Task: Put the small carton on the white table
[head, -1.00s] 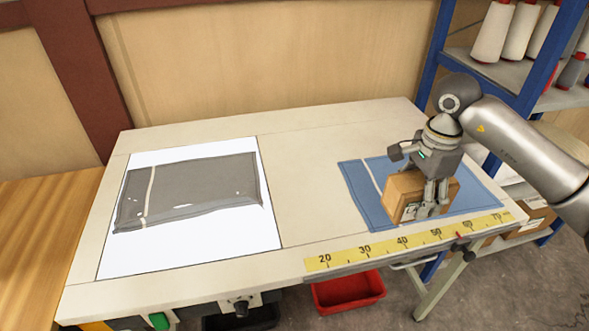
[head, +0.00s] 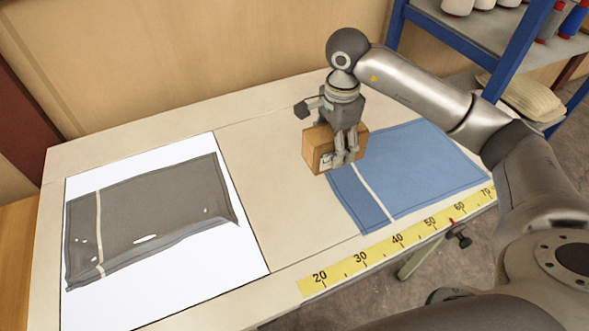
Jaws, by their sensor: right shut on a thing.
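The small carton (head: 319,148) is a brown box in the head view, at the left edge of the blue pillow cover. My right gripper (head: 345,158) is above and in front of it, with its fingers shut on the carton. I cannot tell whether the carton touches the surface below. The white table (head: 285,215) carries a lit white panel (head: 190,285) on its left part. My left gripper is not in view.
A blue pillow cover (head: 425,170) with a white stripe lies on the right part. A grey pillow cover (head: 150,215) lies on the white panel. A yellow ruler (head: 380,252) runs along the front edge. A blue shelf rack (head: 525,50) stands at the right. Bare tabletop lies between the covers.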

